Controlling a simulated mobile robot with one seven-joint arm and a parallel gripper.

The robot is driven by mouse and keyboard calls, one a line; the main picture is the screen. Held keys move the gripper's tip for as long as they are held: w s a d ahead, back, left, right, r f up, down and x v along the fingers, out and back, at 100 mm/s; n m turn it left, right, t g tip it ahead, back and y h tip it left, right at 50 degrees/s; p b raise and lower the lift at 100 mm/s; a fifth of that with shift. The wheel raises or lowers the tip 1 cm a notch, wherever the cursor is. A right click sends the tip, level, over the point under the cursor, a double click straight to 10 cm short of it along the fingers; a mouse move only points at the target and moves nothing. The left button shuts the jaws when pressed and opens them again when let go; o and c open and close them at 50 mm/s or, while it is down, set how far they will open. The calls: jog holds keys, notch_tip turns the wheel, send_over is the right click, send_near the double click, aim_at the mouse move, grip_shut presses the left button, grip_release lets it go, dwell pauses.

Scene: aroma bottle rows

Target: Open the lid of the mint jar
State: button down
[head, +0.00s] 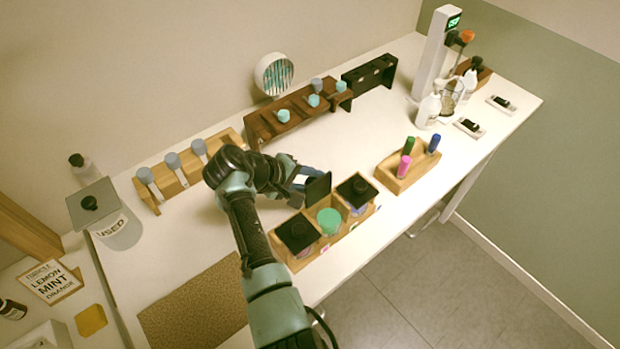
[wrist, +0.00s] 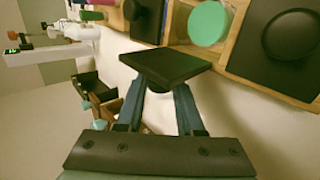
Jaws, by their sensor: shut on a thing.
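The wooden box (head: 335,239) holds three jars in a row. The middle jar (head: 329,221) has no lid on it and shows a green top; it also shows in the wrist view (wrist: 209,23). I cannot read a mint label on it. My gripper (head: 303,180) is shut on a square black lid (head: 318,188). In the wrist view my gripper (wrist: 163,92) has its fingers around the underside-facing knob, and the lid (wrist: 165,64) is held tilted, apart from the jars, at the box's back side. The knob is mostly hidden.
Black lids cover the left jar (head: 297,233) and right jar (head: 357,190). A marker holder (head: 398,183) stands to the right, a wooden bottle rack (head: 262,130) behind. A sign (head: 50,281) reads lemon, mint, orange.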

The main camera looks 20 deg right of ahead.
jog(key=c, duration=0.6)
grip_release()
jog(key=shift+o, duration=0.2)
jog(key=b+v, duration=0.1)
jog(key=v, duration=1.2)
